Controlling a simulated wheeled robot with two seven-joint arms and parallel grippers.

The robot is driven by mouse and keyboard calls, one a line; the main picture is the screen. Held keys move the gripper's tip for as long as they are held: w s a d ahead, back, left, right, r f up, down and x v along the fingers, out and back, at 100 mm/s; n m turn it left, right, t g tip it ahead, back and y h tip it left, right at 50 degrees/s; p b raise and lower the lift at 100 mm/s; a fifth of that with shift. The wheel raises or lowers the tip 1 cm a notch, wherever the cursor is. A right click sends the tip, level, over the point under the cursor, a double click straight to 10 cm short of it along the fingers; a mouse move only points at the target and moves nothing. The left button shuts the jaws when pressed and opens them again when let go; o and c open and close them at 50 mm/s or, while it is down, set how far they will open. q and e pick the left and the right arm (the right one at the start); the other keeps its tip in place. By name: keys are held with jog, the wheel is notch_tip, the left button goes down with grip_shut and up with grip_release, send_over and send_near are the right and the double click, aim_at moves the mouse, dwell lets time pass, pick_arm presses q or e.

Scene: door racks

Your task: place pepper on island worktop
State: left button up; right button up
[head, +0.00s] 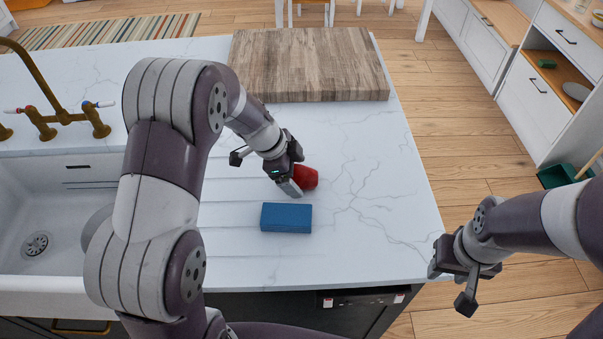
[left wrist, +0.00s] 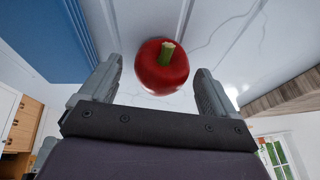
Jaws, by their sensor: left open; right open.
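A red pepper (head: 306,177) rests on the white marble island worktop (head: 400,240), just behind the blue block. In the left wrist view the pepper (left wrist: 162,70) shows its green stem and sits between and just beyond my fingertips. My left gripper (head: 288,178) is open beside the pepper, low over the worktop; in the left wrist view its two fingers (left wrist: 155,85) stand apart with a gap around the pepper. Whether either finger touches it I cannot tell. My right gripper (head: 455,280) is open and empty, off the right edge of the island.
A blue block (head: 286,218) lies on the worktop close in front of the pepper. A wooden board (head: 310,65) lies at the back. A sink (head: 45,215) with a brass tap (head: 62,115) is at the left. The worktop's right part is clear.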

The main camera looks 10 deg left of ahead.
pick_arm(q)
jog(key=shift+f, duration=0.15)
jog(key=c, duration=1.2)
